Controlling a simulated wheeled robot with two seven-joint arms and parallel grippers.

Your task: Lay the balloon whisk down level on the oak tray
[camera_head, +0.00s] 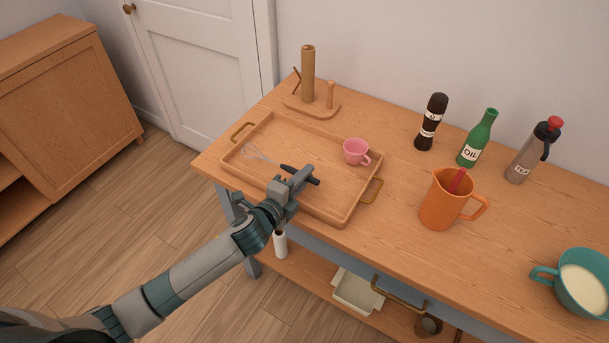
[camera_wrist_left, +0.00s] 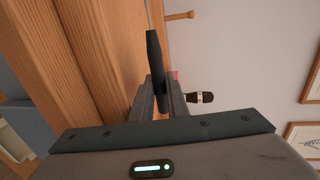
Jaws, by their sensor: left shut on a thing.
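The balloon whisk (camera_head: 262,154) has a black handle and a wire head. My left gripper (camera_head: 294,181) is shut on its handle, over the front part of the oak tray (camera_head: 329,217). The wire head points to the left over the tray, and the handle end sticks out to the right of the jaws. In the left wrist view the black handle (camera_wrist_left: 153,48) stands between the two fingers. I cannot tell whether the whisk touches the tray floor. My right gripper is not in view.
A pink cup (camera_head: 356,151) stands in the tray's back right part. A wooden paper roll stand (camera_head: 308,78) is behind the tray. To the right are a dark grinder (camera_head: 431,121), a green oil bottle (camera_head: 477,139), an orange jug (camera_head: 440,203) and a teal bowl (camera_head: 576,283).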

